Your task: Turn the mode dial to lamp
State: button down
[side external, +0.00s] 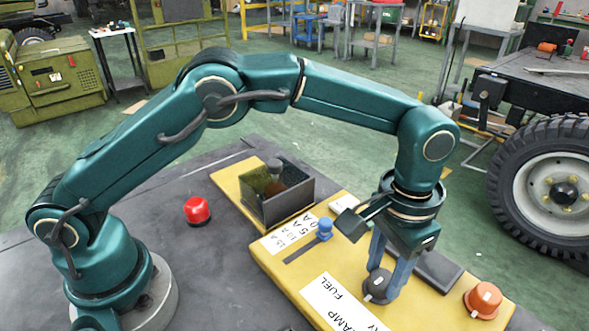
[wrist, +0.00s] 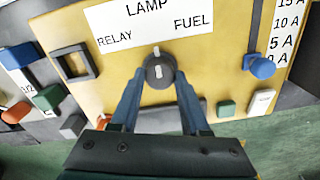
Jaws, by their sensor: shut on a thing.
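The mode dial (wrist: 158,76) is a dark round knob on the yellow panel (wrist: 215,60). In the wrist view its white marks line up roughly toward the word LAMP on the white label (wrist: 150,26), between RELAY at left and FUEL at right. The dial also shows in the side view (side external: 377,286). My gripper (wrist: 160,82) points down at the panel, its two blue-grey fingers shut on either side of the dial. In the side view my gripper (side external: 383,280) partly hides the dial.
A blue slider knob (side external: 324,229) stands beside the amp scale. An orange knob (side external: 483,299) is at the panel's right end. An open dark box (side external: 290,208) stands behind, and a red button (side external: 197,209) is on the table. A black square frame (wrist: 75,63) lies near the label.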

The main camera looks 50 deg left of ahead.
aim_at(383, 277)
dwell(0.5)
jog(key=shift+c, duration=1.9)
grip_release()
jog(key=shift+r, duration=2.65)
